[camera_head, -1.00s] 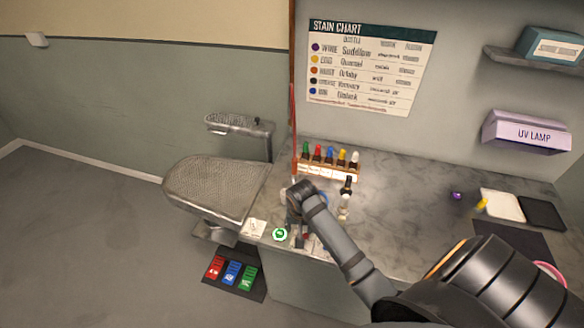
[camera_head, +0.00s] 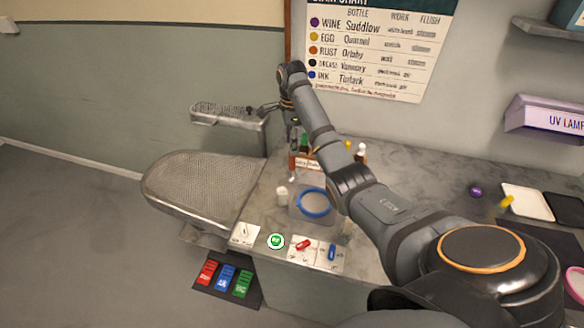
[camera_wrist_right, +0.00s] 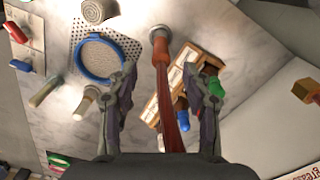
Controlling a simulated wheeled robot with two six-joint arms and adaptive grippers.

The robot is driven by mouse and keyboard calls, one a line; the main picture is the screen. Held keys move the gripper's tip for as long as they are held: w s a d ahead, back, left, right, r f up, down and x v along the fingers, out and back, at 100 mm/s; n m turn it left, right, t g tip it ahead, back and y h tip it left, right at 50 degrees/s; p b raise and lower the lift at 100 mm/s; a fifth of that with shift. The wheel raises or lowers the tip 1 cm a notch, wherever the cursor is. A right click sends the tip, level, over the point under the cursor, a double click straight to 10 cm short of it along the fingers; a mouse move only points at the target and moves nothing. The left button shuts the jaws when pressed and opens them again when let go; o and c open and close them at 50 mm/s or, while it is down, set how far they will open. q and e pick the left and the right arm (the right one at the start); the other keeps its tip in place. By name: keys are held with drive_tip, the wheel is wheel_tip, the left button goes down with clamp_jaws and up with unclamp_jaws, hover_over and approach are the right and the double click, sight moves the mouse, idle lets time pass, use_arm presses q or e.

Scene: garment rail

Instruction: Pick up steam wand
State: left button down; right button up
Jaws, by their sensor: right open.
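A long reddish-brown rod with a grey, round end, which looks like the steam wand (camera_wrist_right: 168,85), runs between the fingers of my right gripper (camera_wrist_right: 168,80) in the right wrist view. The fingers are open, one on each side of the rod with clear gaps. In the head view my right gripper (camera_head: 293,145) points down beside the bottle rack (camera_head: 305,162), and it hides most of the rod. My left gripper is in neither view.
The bottle rack shows close to the right finger in the wrist view, with a blue bottle (camera_wrist_right: 181,120) and a green one (camera_wrist_right: 216,86). A mesh board (camera_head: 205,185) is at left.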

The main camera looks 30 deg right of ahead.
sight(292, 163)
wheel_tip(292, 163, down, 3)
drive_tip(key=shift+r+b, duration=0.1)
drive_tip(key=shift+b, duration=0.4)
drive_tip(key=shift+w+d+f+p, duration=0.1)
drive_tip(key=shift+w+f+p, duration=0.05)
drive_tip(key=shift+f+p, duration=0.3)
drive_tip(key=shift+w+d+f+p, duration=0.1)
drive_tip(key=shift+w+f+p, duration=0.1)
drive_tip(key=shift+f, duration=0.3)
drive_tip(key=f, duration=0.1)
drive_tip(key=f+p, duration=0.1)
drive_tip(key=f, duration=0.2)
drive_tip(key=shift+s+a+f, duration=0.1)
drive_tip(key=shift+s+f, duration=0.2)
drive_tip(key=shift+f, duration=0.3)
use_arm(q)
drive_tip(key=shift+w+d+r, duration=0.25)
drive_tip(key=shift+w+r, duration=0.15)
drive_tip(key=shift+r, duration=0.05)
use_arm(e)
drive_tip(key=shift+r, duration=0.1)
clamp_jaws()
